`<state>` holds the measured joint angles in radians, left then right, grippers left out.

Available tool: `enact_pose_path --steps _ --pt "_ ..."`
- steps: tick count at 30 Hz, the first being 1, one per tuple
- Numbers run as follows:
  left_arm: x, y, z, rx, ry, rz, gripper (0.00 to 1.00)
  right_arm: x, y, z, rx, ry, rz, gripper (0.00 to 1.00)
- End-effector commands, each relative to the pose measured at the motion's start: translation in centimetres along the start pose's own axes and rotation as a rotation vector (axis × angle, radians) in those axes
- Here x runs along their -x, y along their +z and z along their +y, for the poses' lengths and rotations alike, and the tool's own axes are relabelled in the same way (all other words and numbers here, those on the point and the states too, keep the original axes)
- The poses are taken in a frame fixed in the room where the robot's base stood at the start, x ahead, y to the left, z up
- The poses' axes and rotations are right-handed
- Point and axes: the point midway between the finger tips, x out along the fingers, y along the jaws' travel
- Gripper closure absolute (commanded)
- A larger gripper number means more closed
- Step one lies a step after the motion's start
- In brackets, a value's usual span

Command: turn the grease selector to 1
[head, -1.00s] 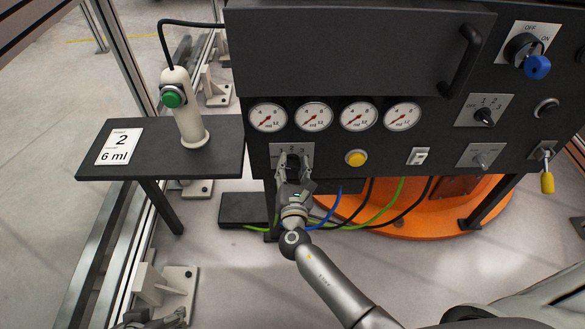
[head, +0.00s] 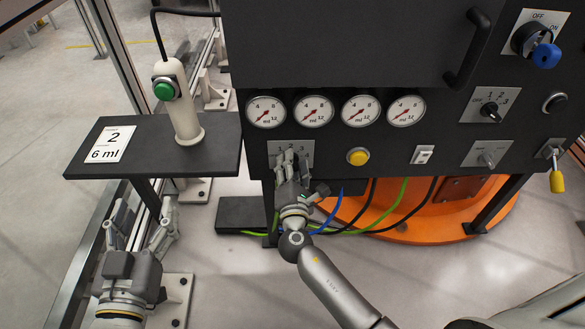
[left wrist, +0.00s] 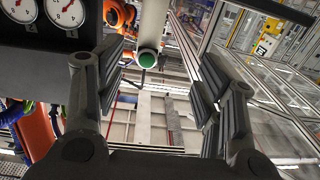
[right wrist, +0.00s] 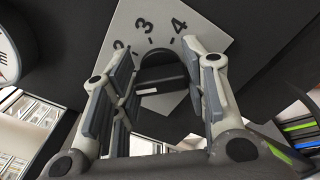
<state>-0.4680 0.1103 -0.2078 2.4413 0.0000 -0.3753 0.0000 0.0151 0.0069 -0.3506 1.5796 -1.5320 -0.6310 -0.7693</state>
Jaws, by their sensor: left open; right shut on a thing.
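A grey selector plate (head: 309,149) sits on the dark panel below the gauges. In the right wrist view the plate (right wrist: 206,48) shows the digits 2, 3 and 4; a 1 is not visible there. Its black knob (right wrist: 160,72) has a white mark, and I cannot tell which digit it points to. My right gripper (head: 290,158) is shut on this knob, its fingers on both sides; they hide the knob in the head view. My left gripper (head: 138,228) is open and empty, low at the left, below the side shelf.
Several gauges (head: 314,111) sit above the plate, with a yellow button (head: 358,157) to its right. Other selectors (head: 490,110) sit further right. A side shelf (head: 85,163) holds a white post with a green button (head: 164,91) and a card (head: 110,144) reading 2, 6 ml.

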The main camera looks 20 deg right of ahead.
Motion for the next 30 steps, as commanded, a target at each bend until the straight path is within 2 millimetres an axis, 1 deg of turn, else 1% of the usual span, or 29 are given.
enact_pose_path --steps 3,7,19,20,24,25,30 --pt "-0.1 -0.8 0.1 0.001 0.003 0.047 0.38 0.1 -0.1 -0.2 -0.022 -0.002 0.002 0.83" --pt "-0.1 -1.3 0.2 0.002 0.004 0.074 0.38 0.1 -0.1 -0.1 -0.035 -0.002 0.002 0.83" --pt "-0.1 -1.6 0.2 0.002 0.004 0.084 0.38 0.1 -0.1 -0.1 -0.038 -0.003 0.002 0.83" --pt "-0.1 -1.6 0.2 0.002 0.004 0.084 0.38 0.1 -0.1 -0.1 -0.038 -0.003 0.002 0.58" --pt "-0.1 -1.6 0.2 0.001 0.004 0.084 0.38 0.1 -0.1 -0.1 -0.037 -0.002 0.002 0.40" --pt "-0.1 -1.6 0.2 0.002 0.004 0.084 0.38 0.1 -0.1 -0.1 -0.037 -0.002 0.002 0.38" --pt "-0.1 -1.6 0.2 0.002 0.004 0.084 0.38 0.0 0.0 -0.1 -0.037 -0.001 0.001 0.38"
